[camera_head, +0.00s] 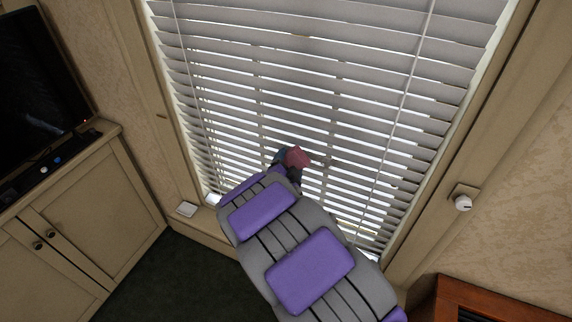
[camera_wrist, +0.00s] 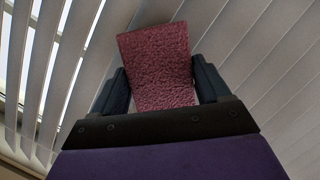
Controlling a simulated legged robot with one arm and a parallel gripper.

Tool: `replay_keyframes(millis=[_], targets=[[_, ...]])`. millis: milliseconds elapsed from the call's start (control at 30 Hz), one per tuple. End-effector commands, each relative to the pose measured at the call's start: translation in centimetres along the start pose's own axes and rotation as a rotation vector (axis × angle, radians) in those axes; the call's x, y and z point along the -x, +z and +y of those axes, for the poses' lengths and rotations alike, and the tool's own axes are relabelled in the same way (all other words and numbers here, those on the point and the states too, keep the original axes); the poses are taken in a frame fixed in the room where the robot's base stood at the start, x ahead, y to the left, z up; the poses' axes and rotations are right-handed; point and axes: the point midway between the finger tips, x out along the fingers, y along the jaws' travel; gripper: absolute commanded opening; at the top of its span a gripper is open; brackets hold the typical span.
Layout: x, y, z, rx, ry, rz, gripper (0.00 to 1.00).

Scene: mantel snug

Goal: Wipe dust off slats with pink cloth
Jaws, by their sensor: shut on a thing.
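The pink cloth (camera_head: 297,157) is in my gripper, in front of the window blind. In the wrist view the pink cloth (camera_wrist: 158,68) sits between the two dark fingers of my gripper (camera_wrist: 160,88), which is shut on it. The white slats (camera_head: 330,110) fill the window in the head view, and slats (camera_wrist: 245,45) run slanting behind the cloth in the wrist view. The cloth is at or close to the slats in the lower middle of the blind; I cannot tell if it touches. A small greyish patch (camera_head: 325,161) shows on the slats just right of the cloth.
A beige cabinet (camera_head: 95,215) with a black television (camera_head: 38,85) stands at the left. A white knob (camera_head: 463,203) is on the right window frame. A reddish wooden piece (camera_head: 490,300) is at the lower right. Dark carpet (camera_head: 185,270) lies clear at the lower left.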

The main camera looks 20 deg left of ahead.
Motion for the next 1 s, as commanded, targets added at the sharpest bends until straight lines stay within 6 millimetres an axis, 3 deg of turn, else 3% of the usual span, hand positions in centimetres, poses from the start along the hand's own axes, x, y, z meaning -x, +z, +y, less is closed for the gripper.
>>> replay_keyframes(millis=[1000], targets=[[-1.6, 0.1, -0.3, 0.005, 0.0, 0.0, 0.52]])
